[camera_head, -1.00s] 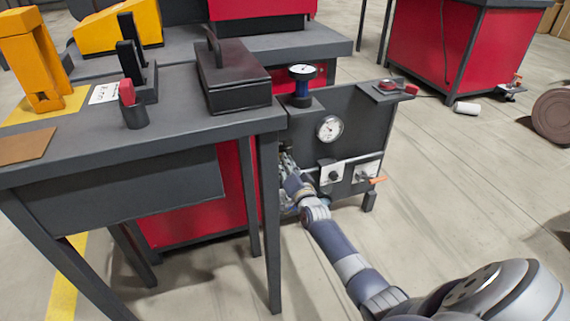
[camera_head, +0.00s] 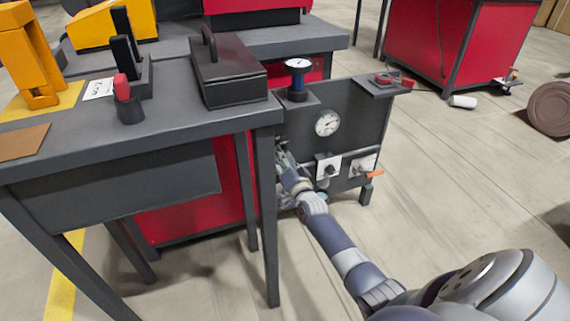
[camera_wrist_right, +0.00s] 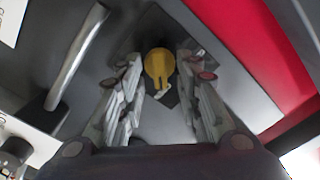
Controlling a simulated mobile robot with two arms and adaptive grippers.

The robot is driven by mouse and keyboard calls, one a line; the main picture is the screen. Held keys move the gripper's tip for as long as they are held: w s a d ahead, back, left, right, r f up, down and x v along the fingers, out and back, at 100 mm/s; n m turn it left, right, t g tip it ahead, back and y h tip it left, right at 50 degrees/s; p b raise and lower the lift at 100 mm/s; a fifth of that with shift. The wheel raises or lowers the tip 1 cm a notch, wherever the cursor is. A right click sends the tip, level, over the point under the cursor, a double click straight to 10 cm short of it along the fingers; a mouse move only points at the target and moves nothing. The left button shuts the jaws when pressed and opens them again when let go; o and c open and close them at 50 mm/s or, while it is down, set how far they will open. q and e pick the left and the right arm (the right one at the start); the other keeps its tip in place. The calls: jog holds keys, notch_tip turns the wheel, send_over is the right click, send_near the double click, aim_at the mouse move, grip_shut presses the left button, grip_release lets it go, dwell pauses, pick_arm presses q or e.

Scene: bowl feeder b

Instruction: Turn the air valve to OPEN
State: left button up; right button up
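In the right wrist view a yellow round knob with a short pointer (camera_wrist_right: 158,64) sits on a grey plate. My right gripper (camera_wrist_right: 160,75) is open, with one finger on each side of the yellow knob and visible gaps between. I cannot tell how deep the fingertips reach beside it. In the head view my right gripper (camera_head: 286,168) is at the left side of the dark panel (camera_head: 352,110), partly hidden by the table; the yellow knob is hidden there. The panel also carries a black knob on a white plate (camera_head: 328,166) and an orange lever (camera_head: 374,174). My left gripper is out of view.
A dark table (camera_head: 180,120) stands close left of my right arm, its front leg (camera_head: 268,220) beside the gripper. A gauge (camera_head: 327,123) is on the panel. A pale pipe (camera_wrist_right: 75,60) runs left of the fingers. Open floor (camera_head: 450,200) lies right.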

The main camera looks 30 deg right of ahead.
jog(key=v, duration=1.2)
dwell(0.4)
